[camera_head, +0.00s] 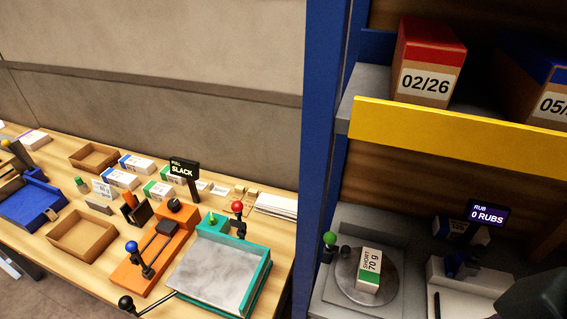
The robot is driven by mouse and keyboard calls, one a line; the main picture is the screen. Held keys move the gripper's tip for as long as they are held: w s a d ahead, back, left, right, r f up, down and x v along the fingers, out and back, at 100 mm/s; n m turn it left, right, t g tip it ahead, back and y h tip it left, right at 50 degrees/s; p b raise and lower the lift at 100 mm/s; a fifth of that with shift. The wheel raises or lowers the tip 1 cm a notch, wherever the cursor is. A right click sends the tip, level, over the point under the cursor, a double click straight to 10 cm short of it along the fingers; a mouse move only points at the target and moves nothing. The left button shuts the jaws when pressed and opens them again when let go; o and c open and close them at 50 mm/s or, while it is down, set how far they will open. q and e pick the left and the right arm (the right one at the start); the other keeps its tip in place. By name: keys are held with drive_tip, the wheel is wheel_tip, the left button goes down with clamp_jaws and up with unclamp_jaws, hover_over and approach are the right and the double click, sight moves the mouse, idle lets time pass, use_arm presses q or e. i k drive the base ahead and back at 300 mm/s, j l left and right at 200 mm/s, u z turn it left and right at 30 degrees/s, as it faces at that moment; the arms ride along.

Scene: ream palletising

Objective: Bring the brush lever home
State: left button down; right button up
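No lever in view is labelled as the brush lever. On the lower shelf, a green-knobbed lever (330,239) stands at the left of a round grey plate (346,289). A small pack marked 70 g (369,270) stands on that plate. To the right, a dark blue mechanism (463,262) sits in shadow under a display reading RUB 0 RUBS (487,215); its details are too dark to tell. On the bench are a red-knobbed lever (238,208), a blue-knobbed lever (132,248) and a black-knobbed lever (127,303). I see no fingers of either gripper.
A dark shape fills the lower right corner. A blue upright (326,120) separates bench and shelf. A yellow shelf edge (450,125) hangs above, with a red-topped box (428,60). The bench holds a teal tray (258,290), open boxes (82,235) and several small packs.

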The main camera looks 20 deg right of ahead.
sight(331, 239)
drive_tip(key=k+l, duration=0.15)
drive_tip(key=l, duration=0.25)
drive_tip(key=k+l, duration=0.1)
drive_tip(key=l, duration=0.25)
drive_tip(key=k+l+z, duration=0.1)
drive_tip(key=l, duration=0.3)
